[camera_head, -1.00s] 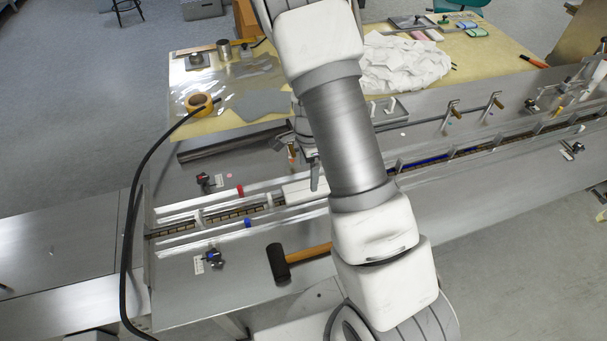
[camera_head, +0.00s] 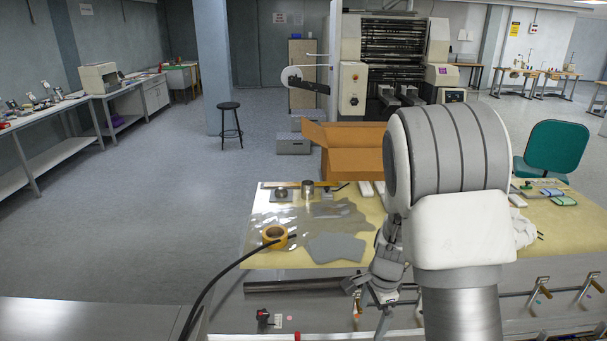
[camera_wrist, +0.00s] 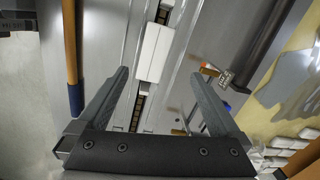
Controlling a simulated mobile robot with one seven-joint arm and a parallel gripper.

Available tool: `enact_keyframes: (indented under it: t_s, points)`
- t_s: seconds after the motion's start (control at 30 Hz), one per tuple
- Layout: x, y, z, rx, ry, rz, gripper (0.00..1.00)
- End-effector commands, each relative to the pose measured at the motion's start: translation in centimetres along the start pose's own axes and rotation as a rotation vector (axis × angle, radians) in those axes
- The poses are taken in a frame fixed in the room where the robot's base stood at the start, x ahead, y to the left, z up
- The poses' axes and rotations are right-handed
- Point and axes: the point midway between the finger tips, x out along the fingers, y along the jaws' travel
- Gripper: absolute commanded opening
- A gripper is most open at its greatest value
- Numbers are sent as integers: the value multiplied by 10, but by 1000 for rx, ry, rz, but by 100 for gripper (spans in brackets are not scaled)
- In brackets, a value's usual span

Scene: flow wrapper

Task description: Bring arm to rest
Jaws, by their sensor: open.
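My gripper (camera_wrist: 158,95) is open and empty in the wrist view. Its two dark fingers are spread above the metal bed of the flow wrapper (camera_wrist: 100,60). A white block (camera_wrist: 153,52) lies on the slotted track, seen between and beyond the fingertips; I see no contact. In the head view my gripper (camera_head: 370,308) hangs over the near side of the table, partly hidden by my own arm, which fills the right of the picture.
A hammer handle (camera_wrist: 72,50) lies left of the track. A cardboard box (camera_head: 352,160), a stool (camera_head: 230,122) and a green chair (camera_head: 556,146) stand behind. The floor at left is open.

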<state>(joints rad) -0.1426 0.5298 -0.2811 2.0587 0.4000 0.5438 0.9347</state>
Motion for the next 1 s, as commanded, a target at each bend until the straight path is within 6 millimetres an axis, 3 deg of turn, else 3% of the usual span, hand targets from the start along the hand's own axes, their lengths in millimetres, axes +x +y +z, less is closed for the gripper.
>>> enact_keyframes:
  t_s: [0.03,0.2,0.5,0.8,1.0]
  points:
    - [-20,0,6,-53,-10,-29,100]
    - [-76,10,23,-252,-23,-94,100]
    - [-159,46,49,-609,20,-200,100]
    - [-218,100,66,-963,147,-266,100]
    - [-242,141,73,-1178,267,-274,100]
